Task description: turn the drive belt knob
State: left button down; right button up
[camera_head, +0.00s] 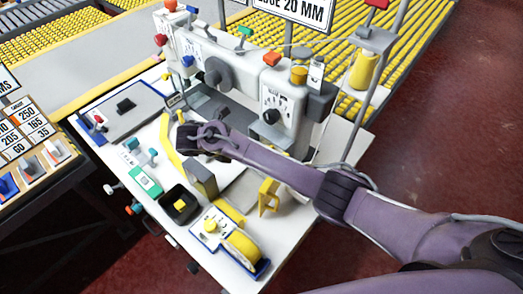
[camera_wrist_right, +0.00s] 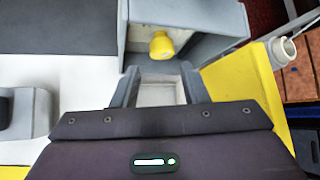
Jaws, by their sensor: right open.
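A short yellow knob (camera_wrist_right: 162,45) sits in the recess of a grey housing (camera_wrist_right: 222,22) in the right wrist view; I cannot tell if it is the drive belt knob. My right gripper is open there (camera_wrist_right: 161,82), its two grey fingers apart, with the knob just ahead of the gap and nothing held. In the head view my right arm reaches in from the right across the table, and its gripper end (camera_head: 188,138) is over the middle, in front of the white sewing machine (camera_head: 215,65). The fingertips are hard to make out there. My left gripper is not in view.
On the white table (camera_head: 290,220) stand a grey upright block (camera_head: 202,178), a black square holder with a yellow centre (camera_head: 180,205), a white box with a yellow knob (camera_head: 210,226) and a yellow tape roll (camera_head: 243,246). A yellow bracket (camera_head: 268,197) stands close to my forearm.

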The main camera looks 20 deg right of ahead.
jog(key=p+x, duration=0.1)
jog(key=x, duration=0.6)
jog(key=shift+d+r, duration=0.1)
jog(key=shift+d, duration=0.05)
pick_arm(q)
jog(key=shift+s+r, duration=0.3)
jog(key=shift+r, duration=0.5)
pick_arm(e)
jog(key=shift+s, duration=0.1)
jog(key=shift+c, duration=0.2)
